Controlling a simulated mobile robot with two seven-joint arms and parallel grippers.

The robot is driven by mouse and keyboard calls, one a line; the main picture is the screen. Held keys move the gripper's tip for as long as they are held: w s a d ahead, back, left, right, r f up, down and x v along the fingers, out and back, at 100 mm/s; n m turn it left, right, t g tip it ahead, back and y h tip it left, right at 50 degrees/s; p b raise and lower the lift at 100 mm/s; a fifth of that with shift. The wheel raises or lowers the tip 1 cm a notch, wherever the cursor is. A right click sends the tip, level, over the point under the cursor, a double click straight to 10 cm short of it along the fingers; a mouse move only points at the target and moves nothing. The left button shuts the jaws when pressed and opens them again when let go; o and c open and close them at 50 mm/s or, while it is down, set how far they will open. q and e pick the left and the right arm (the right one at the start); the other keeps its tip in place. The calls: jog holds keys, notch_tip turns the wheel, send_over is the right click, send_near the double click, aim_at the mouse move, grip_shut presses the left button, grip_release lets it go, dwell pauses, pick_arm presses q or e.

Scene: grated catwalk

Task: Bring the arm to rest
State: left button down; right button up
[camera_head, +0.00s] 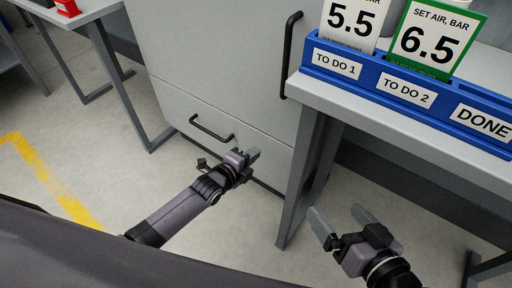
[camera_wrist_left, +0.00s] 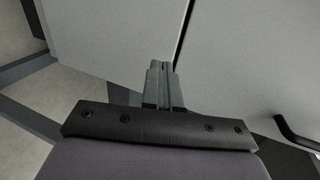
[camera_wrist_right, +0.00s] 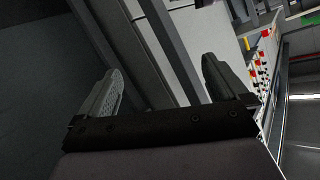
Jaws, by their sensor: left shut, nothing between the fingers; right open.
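My left gripper (camera_head: 252,155) is shut and empty in front of the lower part of a grey cabinet, right of its drawer handle. In the left wrist view its two fingers (camera_wrist_left: 160,84) lie together with nothing between them. My right gripper (camera_head: 342,222) is open and empty, low in front of the table on the right. In the right wrist view its fingers (camera_wrist_right: 160,85) stand wide apart with nothing between them. I cannot tell how far either gripper is from the furniture behind it.
The grey cabinet (camera_head: 215,65) has a drawer handle (camera_head: 212,128) and a vertical handle (camera_head: 290,55). The right table (camera_head: 400,128) bears a blue card rack (camera_head: 405,93) with cards reading 5.5 (camera_head: 351,20) and 6.5 (camera_head: 428,42). Another table (camera_head: 85,12) stands at the left. The left floor is clear.

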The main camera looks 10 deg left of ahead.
pick_arm(q)
jog(key=p+v, duration=0.3)
jog(key=v, duration=0.5)
jog(key=shift+a, duration=0.2)
pick_arm(e)
jog(key=d, duration=0.1)
jog(key=d+h, duration=0.2)
jog(key=shift+s+d+r+n, duration=0.1)
jog(key=shift+s+r+n, duration=0.05)
jog(key=shift+r+n, duration=0.2)
